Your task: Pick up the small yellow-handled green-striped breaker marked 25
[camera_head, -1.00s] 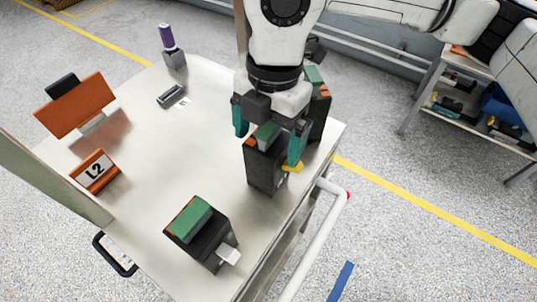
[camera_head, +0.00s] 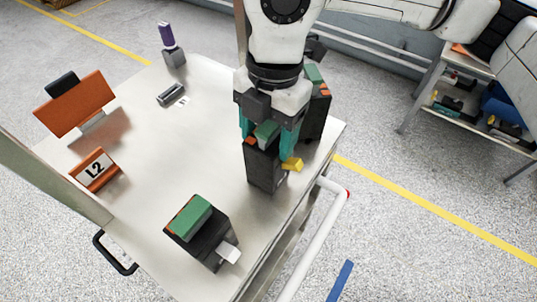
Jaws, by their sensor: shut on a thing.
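A dark breaker with a green top and a yellow handle (camera_head: 262,170) stands upright near the right edge of the cart top. Its yellow handle (camera_head: 292,164) sticks out to the right. My gripper (camera_head: 268,146) points down over it, with its teal fingers closed on the breaker's upper part from both sides. The breaker still appears to stand on the cart. No number 25 can be read on it, and the fingers cover part of its top.
A dark green-topped breaker with a white handle (camera_head: 202,236) stands at the front. Another dark breaker (camera_head: 318,112) stands close behind my gripper. An orange L2 sign (camera_head: 95,170), an orange panel (camera_head: 76,105) and a purple-capped item (camera_head: 168,38) are at left. The cart's middle (camera_head: 185,145) is clear.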

